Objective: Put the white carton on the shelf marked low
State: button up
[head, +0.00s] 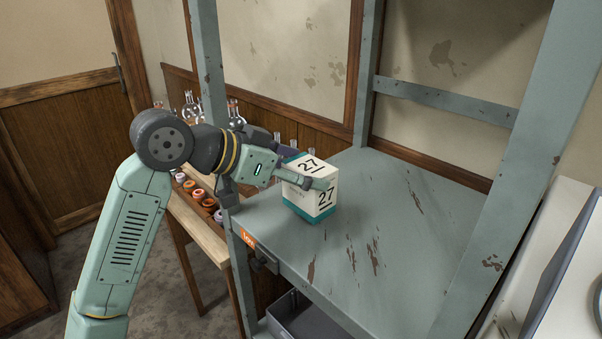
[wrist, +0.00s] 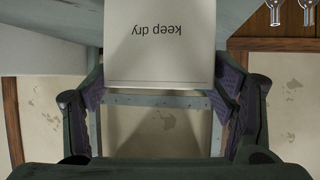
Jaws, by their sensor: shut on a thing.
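The white carton (head: 319,187) has a teal band at its base and the number 27 on its top and side. In the head view it is upright at the left part of the grey-green shelf (head: 385,235), whose front edge bears an orange tag reading low. Its base looks on or just above the surface; I cannot tell which. My gripper (head: 310,182) is shut on the carton from the left. In the wrist view the carton (wrist: 160,45) shows a white face reading "keep dry", between the two purple-padded fingers (wrist: 160,88).
Shelf posts (head: 212,80) rise at the corners, with a cross rail (head: 445,101) at the back. A wooden bench (head: 200,225) with flasks and small jars stands left of the shelf. A grey bin (head: 305,315) is below. The shelf's right and front areas are clear.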

jog(key=shift+f, duration=0.6)
jog(key=shift+f, duration=0.15)
jog(key=o, duration=1)
jog(key=shift+r, duration=0.3)
jog(key=b+v, duration=0.2)
jog(key=v, duration=1)
jog(key=shift+s+f+b, duration=0.1)
jog(key=shift+f+b, duration=0.1)
jog(key=shift+b, duration=0.2)
